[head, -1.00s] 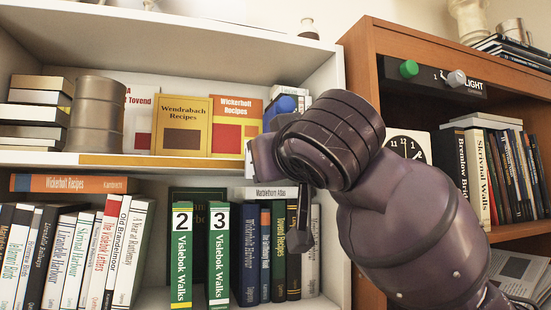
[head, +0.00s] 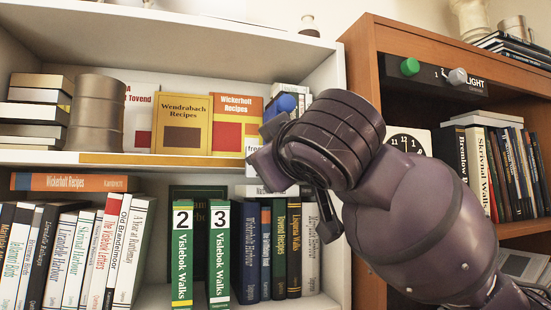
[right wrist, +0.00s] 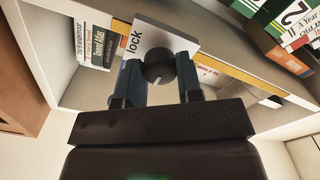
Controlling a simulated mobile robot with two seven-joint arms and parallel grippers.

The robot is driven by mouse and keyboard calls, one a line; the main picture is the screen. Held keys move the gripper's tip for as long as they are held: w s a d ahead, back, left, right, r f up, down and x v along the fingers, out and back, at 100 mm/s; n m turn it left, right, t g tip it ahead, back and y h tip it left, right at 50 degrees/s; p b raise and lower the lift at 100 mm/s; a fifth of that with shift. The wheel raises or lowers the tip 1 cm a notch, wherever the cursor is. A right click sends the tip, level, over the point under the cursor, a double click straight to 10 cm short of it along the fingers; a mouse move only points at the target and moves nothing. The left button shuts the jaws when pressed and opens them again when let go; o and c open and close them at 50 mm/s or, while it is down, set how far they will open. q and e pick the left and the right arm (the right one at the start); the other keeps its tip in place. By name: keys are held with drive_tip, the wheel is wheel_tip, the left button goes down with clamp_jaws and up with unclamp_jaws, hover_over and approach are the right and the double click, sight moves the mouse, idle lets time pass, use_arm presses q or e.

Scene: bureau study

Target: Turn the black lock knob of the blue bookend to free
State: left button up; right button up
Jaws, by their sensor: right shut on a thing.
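The blue bookend (head: 286,102) stands at the right end of the upper white shelf, mostly hidden behind my right wrist in the head view. A white plate with the word "free" (head: 251,147) shows beside my wrist. In the right wrist view the black knob (right wrist: 160,67) sits in front of a white plate (right wrist: 150,38) reading "lock" on its left part. A pale mark on the knob points down in that picture. My right gripper (right wrist: 161,62) is shut on the knob, one dark blue finger on each side. My left gripper is not in view.
Recipe books (head: 182,123) and a metal canister (head: 96,115) stand left of the bookend. Upright books (head: 218,255) fill the shelf below.

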drive_tip(key=shift+f, duration=0.1)
drive_tip(key=o, duration=0.9)
drive_tip(key=b+v, duration=0.2)
drive_tip(key=v, duration=0.9)
drive_tip(key=shift+w, duration=0.15)
